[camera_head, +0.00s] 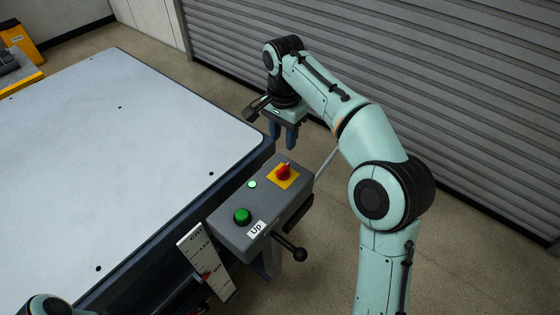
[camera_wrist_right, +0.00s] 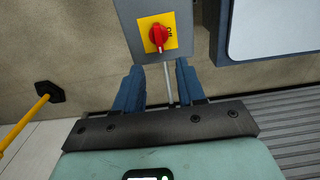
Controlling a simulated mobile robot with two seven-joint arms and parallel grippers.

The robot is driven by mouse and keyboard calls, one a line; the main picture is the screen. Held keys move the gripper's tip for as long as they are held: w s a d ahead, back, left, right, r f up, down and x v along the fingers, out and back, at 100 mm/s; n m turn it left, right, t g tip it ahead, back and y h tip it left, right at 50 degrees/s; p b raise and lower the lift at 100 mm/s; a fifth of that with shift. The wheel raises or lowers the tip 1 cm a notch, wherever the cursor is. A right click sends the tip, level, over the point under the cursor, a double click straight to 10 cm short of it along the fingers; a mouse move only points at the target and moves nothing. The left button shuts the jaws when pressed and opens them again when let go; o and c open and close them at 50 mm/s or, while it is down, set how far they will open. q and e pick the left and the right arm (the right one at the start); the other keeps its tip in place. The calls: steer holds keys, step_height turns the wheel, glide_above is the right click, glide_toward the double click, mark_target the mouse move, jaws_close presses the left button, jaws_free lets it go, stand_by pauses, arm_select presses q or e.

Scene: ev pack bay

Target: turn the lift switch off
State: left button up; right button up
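The lift switch is a red rotary knob (camera_head: 284,171) on a yellow plate, at the far right end of a grey control box (camera_head: 227,233). In the right wrist view the red knob (camera_wrist_right: 157,36) sits above the gap between my fingers, with small lettering beside it that I cannot read surely. My right gripper (camera_head: 284,135) is open and empty, just beyond the box in the head view, its fingers pointing down and apart from the knob. It also shows in the right wrist view (camera_wrist_right: 158,84). My left gripper is out of view.
The large lift table (camera_head: 120,170) is bare. A grey shutter (camera_head: 420,70) stands behind.

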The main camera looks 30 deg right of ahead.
mark_target(283, 168)
steer(key=f+b, duration=0.2)
steer(key=f, duration=0.8)
steer(key=shift+s+f, duration=0.15)
steer(key=shift+s, duration=0.05)
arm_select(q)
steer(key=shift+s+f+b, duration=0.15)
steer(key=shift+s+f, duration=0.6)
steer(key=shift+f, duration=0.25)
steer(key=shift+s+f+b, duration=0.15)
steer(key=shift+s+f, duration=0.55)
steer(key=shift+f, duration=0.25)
arm_select(e)
steer(key=shift+w+f, duration=0.1)
steer(key=shift+f, duration=0.55)
jaws_close()
